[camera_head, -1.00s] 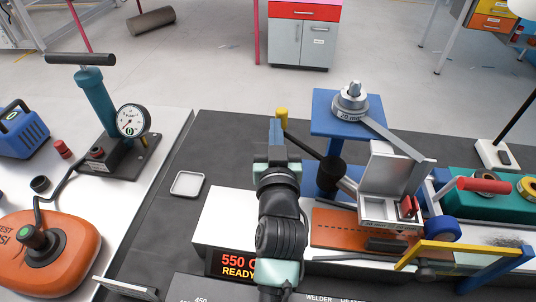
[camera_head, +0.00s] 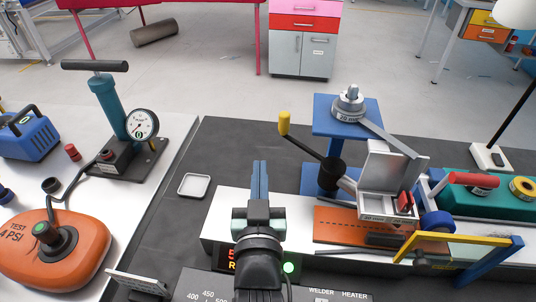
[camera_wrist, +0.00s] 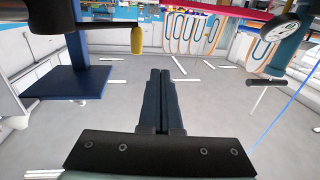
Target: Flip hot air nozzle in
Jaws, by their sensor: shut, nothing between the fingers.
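The hot air nozzle unit has a black lever ending in a yellow handle (camera_head: 284,123). The lever slants down right to a black cylinder (camera_head: 332,172) on the blue welder stand (camera_head: 318,187). A grey nozzle piece (camera_head: 348,185) reaches from the cylinder toward the seam area; its tip is hard to make out. My gripper (camera_head: 260,165) is shut and empty, left of and nearer than the yellow handle, with a visible gap. In the wrist view the shut fingers (camera_wrist: 160,72) point forward, and the yellow handle (camera_wrist: 137,40) shows beyond them, slightly left.
An orange strip (camera_head: 345,226) lies on the white welder bed under a grey box. A yellow bar (camera_head: 450,243) stands front right. A white tray (camera_head: 194,185) lies on the dark bench left of my gripper, with bare bench around it. A pump with gauge (camera_head: 142,124) stands further left.

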